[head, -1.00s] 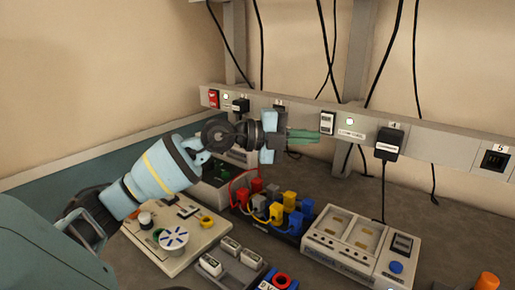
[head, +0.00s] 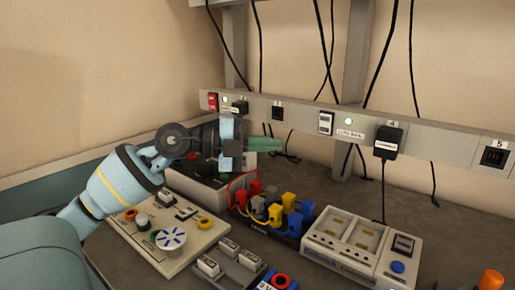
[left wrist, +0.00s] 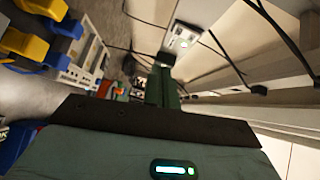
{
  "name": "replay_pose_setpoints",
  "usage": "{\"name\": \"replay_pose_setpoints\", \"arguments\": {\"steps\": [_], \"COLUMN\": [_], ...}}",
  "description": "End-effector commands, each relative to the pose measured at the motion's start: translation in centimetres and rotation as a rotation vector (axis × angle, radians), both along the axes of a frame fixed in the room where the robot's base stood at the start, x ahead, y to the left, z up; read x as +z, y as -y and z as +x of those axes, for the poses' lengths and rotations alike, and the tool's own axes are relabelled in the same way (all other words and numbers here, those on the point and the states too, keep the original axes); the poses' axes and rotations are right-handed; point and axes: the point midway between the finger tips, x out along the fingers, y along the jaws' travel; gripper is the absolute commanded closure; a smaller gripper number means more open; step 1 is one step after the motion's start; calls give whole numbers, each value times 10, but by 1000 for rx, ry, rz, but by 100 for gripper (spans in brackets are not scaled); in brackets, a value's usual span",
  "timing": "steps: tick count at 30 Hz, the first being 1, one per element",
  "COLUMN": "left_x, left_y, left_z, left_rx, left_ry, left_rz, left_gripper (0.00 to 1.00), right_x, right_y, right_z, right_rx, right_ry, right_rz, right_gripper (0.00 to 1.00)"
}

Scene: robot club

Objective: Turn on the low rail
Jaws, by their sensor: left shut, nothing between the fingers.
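The grey rail (head: 430,149) runs along the wall above the bench. On it is a white rocker switch (head: 326,122), beside a pale-green lit lamp (head: 348,121) and a label (head: 350,133) that seems to read "LOW RAIL". Which way the rocker is tilted is too small to tell. My left gripper (head: 280,145) is shut and empty, in front of the rail, left of and a little below that switch, apart from it. Its green fingers (left wrist: 162,87) are together in the left wrist view, with a plate with a lit lamp (left wrist: 183,41) beyond. My right gripper is not in view.
A red switch (head: 212,101) and another lit lamp (head: 225,100) are at the rail's left end. A black plug (head: 388,141) sits at socket 4. Below stand a grey charger (head: 345,245), coloured plugs (head: 289,200) and a beige panel (head: 190,245).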

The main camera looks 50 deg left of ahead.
Motion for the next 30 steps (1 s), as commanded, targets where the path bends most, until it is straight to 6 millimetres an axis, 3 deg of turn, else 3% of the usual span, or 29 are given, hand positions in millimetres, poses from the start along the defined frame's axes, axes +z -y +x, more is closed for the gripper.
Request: {"name": "replay_pose_setpoints", "arguments": {"steps": [9, 30], "left_x": [-2, -2], "left_y": [-11, -13], "left_z": [-19, -21], "left_rx": [-2, -1], "left_ry": [-1, 0], "left_rz": [-1, 0], "left_gripper": [100, 100], "right_x": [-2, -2], "right_y": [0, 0], "right_z": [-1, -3], "right_rx": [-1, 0], "right_ry": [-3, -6], "right_rz": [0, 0], "right_gripper": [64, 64]}}
